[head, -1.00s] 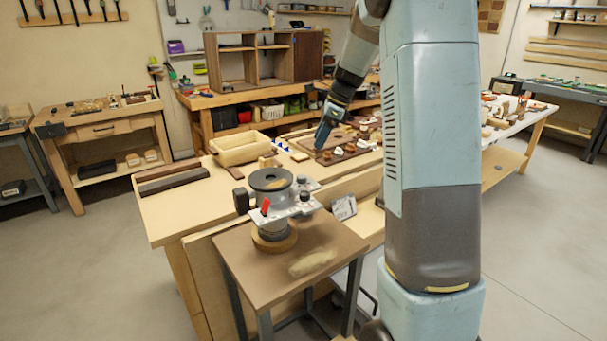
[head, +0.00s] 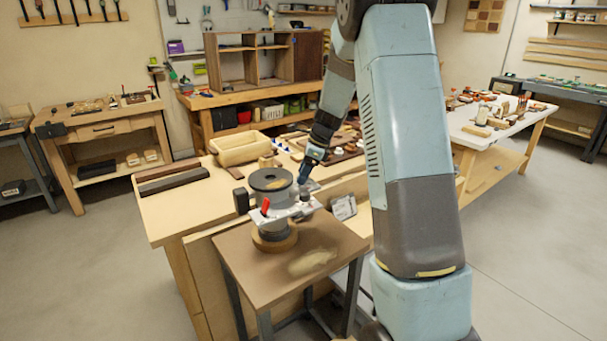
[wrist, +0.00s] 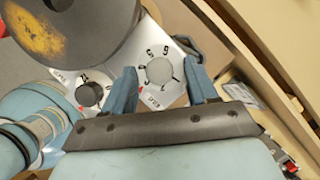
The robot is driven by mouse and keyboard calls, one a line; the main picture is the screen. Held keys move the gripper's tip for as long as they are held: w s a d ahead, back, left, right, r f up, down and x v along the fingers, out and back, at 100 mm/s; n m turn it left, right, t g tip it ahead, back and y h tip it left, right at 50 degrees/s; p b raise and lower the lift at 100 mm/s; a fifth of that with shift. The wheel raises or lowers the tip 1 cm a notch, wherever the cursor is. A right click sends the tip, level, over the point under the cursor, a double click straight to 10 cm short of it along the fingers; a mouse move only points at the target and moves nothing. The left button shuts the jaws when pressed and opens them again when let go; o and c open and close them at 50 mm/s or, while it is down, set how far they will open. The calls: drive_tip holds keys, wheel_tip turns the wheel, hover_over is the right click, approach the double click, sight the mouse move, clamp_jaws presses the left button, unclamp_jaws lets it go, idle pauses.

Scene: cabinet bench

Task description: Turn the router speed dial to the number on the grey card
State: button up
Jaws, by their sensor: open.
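The router (head: 271,183) stands on a small side table, its round grey top also in the wrist view (wrist: 85,35). Its speed dial (wrist: 159,71) is a pale round knob on a white plate with black numbers around it and a SPEED label. A black knob (wrist: 88,94) sits left of it. My gripper (wrist: 160,76) is open, with one blue finger on each side of the dial; whether they touch it I cannot tell. In the head view my gripper (head: 304,177) is at the router's right side. The card (head: 343,208) leans right of the router; its number is too small to read.
The side table (head: 250,272) has a worn patch in front of the router. Behind it, the bench holds a wooden tray (head: 246,152), dark wood strips (head: 170,179) and small parts. A cabinet carcass (head: 262,60) stands farther back.

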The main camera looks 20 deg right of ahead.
drive_tip(key=shift+a+f, duration=0.1)
drive_tip(key=shift+f, duration=0.2)
drive_tip(key=c, duration=1)
drive_tip(key=shift+c, duration=0.2)
